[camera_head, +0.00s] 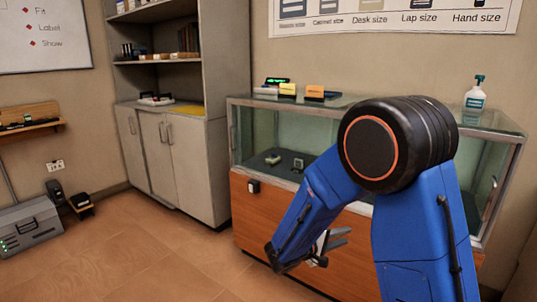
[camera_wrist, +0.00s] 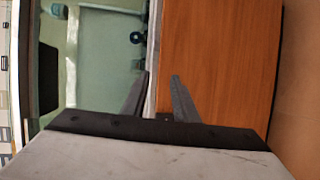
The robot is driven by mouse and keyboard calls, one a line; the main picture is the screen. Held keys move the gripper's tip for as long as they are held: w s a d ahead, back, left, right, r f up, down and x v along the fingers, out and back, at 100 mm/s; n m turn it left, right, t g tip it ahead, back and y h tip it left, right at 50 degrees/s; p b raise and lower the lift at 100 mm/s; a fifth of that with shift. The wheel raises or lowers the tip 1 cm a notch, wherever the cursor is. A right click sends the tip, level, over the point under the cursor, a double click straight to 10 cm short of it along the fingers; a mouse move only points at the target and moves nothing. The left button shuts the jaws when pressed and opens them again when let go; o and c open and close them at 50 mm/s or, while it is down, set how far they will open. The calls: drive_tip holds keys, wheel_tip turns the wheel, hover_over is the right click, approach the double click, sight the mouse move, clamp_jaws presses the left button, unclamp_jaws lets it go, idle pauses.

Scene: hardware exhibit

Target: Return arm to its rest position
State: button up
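My arm is blue with a black joint and reaches down in front of the display case (camera_head: 240,208). My gripper (camera_head: 341,237) is low in front of the case's wooden front panel, pointing right in the head view. In the wrist view my gripper (camera_wrist: 160,75) shows two grey fingers apart with nothing between them. Behind them are the case's wooden panel (camera_wrist: 215,60) and its glass front (camera_wrist: 105,60), seen turned sideways. The arm hides part of the case.
A grey box (camera_head: 28,229) is on the floor at far left. The floor (camera_head: 150,255) between is clear.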

drive_tip(key=s+d+r+m+g+y, duration=0.2)
drive_tip(key=s+d+r+g, duration=0.15)
drive_tip(key=s+d, duration=0.4)
drive_tip(key=s+d+r+m+g+y, duration=0.2)
drive_tip(key=s+d+m+g, duration=0.15)
drive_tip(key=s, duration=0.75)
drive_tip(key=s+a+r+t+y, duration=0.1)
drive_tip(key=s+a+r+y, duration=0.1)
drive_tip(key=s, duration=0.6)
drive_tip(key=s+a+r+t+y, duration=0.2)
drive_tip(key=s+a+y, duration=0.3)
drive_tip(key=s+y, duration=0.2)
drive_tip(key=shift+s+r+m, duration=0.15)
drive_tip(key=shift+s+m, duration=0.3)
drive_tip(key=shift+s, duration=0.2)
